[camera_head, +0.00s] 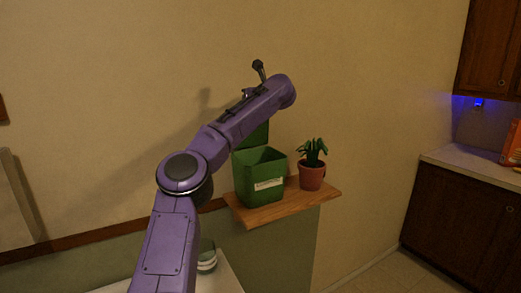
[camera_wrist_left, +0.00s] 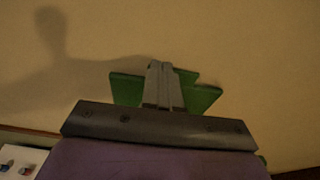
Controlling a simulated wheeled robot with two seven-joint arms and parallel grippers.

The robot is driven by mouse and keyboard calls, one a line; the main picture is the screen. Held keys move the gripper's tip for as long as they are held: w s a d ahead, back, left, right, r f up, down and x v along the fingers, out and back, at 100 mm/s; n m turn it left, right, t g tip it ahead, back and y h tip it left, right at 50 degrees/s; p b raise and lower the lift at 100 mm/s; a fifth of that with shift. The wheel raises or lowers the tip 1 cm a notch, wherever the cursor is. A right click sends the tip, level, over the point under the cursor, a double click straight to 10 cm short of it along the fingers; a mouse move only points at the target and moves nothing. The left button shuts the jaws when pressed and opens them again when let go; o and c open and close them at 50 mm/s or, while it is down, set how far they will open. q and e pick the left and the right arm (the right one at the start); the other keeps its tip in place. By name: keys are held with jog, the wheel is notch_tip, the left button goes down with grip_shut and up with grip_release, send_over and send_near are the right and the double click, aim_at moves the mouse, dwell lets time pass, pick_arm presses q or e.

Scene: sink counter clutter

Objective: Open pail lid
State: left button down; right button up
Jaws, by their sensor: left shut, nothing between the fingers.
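The green pail (camera_head: 260,180) stands upright on a small wooden shelf, with a pale label on its front. Its green lid (camera_head: 256,135) is raised at the back of the pail, and my left arm covers its upper part. Green parts of the lid (camera_wrist_left: 204,98) show on both sides of my left fingers in the left wrist view. My left gripper (camera_wrist_left: 166,70) is shut with its fingers together and empty, in front of the lid; whether it touches the lid cannot be told. In the head view my arm hides most of the hand. My right gripper is out of view.
A potted plant (camera_head: 312,176) in a reddish pot stands right of the pail on the wooden shelf (camera_head: 285,208). A glass-like container (camera_head: 207,258) stands on a white surface below. The wall is close behind the pail. A counter (camera_head: 470,170) is at the far right.

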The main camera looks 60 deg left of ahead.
pick_arm(q)
jog(key=d+r+b, duration=0.3)
jog(key=d+r, duration=0.3)
jog(key=d, duration=0.4)
jog(key=shift+s+d+r, duration=0.2)
jog(key=shift+s+r, duration=0.1)
jog(key=shift+s, duration=0.1)
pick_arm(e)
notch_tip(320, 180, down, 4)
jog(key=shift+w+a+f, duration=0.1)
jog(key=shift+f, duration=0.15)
